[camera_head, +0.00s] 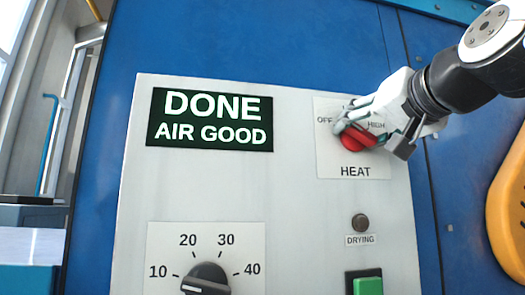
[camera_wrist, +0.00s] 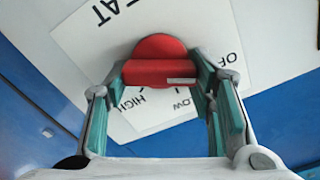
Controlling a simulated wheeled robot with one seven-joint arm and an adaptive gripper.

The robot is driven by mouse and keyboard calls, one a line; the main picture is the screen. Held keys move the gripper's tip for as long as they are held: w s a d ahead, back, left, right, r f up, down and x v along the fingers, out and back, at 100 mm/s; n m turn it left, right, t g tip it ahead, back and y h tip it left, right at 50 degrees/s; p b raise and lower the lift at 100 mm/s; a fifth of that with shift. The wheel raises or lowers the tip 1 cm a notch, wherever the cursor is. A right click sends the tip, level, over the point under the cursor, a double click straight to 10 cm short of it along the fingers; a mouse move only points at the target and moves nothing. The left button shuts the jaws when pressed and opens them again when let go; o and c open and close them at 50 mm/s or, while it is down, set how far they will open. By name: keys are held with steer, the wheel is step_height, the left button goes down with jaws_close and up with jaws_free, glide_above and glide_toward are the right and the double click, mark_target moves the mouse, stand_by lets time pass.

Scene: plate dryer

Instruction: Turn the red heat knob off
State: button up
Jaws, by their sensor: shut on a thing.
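The red heat knob (camera_head: 354,139) sits on the white HEAT plate (camera_head: 353,172) at the panel's upper right. My gripper (camera_head: 362,130) reaches in from the right and covers part of the knob and plate. In the wrist view the red knob (camera_wrist: 159,72) lies between the two fingers of my gripper (camera_wrist: 160,78), which is shut on its raised grip. A white mark on the grip lies toward its right end, on the side of the partly seen OFF label. The exact knob setting cannot be told.
A display (camera_head: 210,119) reads DONE, AIR GOOD. Below it is a black timer knob (camera_head: 206,280). A dark DRYING lamp (camera_head: 361,223) and a green button (camera_head: 368,286) lie below the heat knob. A yellow part (camera_head: 507,215) stands at the right edge.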

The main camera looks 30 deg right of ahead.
steer(key=shift+f, duration=0.2)
steer(key=o, duration=1.2)
steer(key=shift+c, duration=0.2)
steer(key=shift+r, duration=0.1)
steer(key=v, duration=1.2)
